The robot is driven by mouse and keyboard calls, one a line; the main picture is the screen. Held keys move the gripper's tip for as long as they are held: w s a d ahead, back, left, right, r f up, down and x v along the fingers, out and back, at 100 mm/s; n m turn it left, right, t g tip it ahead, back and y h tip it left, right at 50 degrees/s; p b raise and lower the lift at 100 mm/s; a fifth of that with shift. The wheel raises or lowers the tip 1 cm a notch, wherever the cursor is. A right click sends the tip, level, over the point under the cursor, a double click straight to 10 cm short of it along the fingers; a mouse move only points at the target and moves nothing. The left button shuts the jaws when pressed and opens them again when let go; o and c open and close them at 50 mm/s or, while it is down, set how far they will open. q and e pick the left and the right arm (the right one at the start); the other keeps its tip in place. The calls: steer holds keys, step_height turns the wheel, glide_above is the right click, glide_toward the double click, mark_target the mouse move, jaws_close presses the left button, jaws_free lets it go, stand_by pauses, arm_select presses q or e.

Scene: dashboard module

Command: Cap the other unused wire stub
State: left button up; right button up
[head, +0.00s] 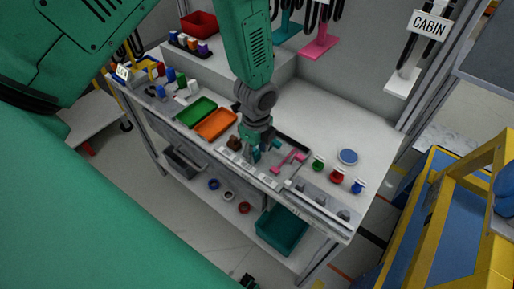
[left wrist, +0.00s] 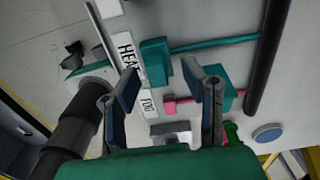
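My left gripper (head: 257,152) points down over the work table's middle, beside a pink piece (head: 290,161). In the left wrist view its two fingers (left wrist: 165,92) stand wide apart. A teal block (left wrist: 157,63) with a thin teal wire lies beyond the gap, and a pink piece (left wrist: 172,104) shows between the fingers. A second teal block (left wrist: 227,98) is partly hidden behind the right finger. I see no contact or held object. I cannot tell which part is the wire stub or a cap. My right gripper is not in view.
Green (head: 198,110) and orange (head: 216,124) trays lie left of the gripper. Small green (head: 318,164), red (head: 337,176) and blue (head: 357,187) items and a round blue disc (head: 348,156) are to the right. A yellow frame (head: 440,215) stands beyond the table's right end.

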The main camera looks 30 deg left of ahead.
mark_target(256, 150)
arm_select(q)
step_height(256, 150, up, 12)
stand_by(0.6)
